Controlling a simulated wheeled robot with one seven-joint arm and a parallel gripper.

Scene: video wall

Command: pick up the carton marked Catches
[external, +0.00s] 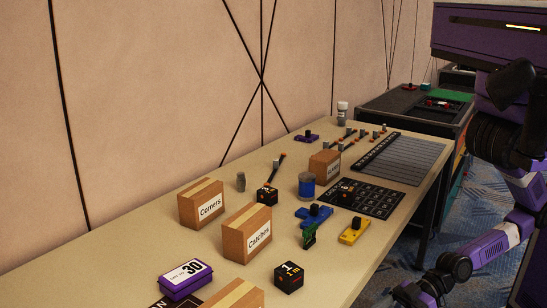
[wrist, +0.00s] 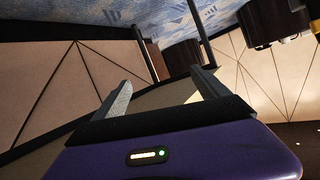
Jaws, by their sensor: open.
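The carton marked Catches (external: 247,233) is a brown box with a white label, standing upright on the beige table in the external view. It is in the front middle, right of and nearer than the carton marked Corners (external: 202,204). My gripper (wrist: 161,77) is open in the wrist view, two grey fingers apart with nothing between them. In the external view my arm is at the right, off the table's front side, well away from the carton. The fingers cannot be made out there. The wrist view does not show the carton.
A black cube (external: 289,276) stands right of the carton, and a purple box (external: 184,280) lies to its front left. Another carton (external: 236,294) is cut off at the bottom edge. Green, blue and yellow pieces (external: 354,231) lie to the right. A blue jar (external: 307,187) stands behind.

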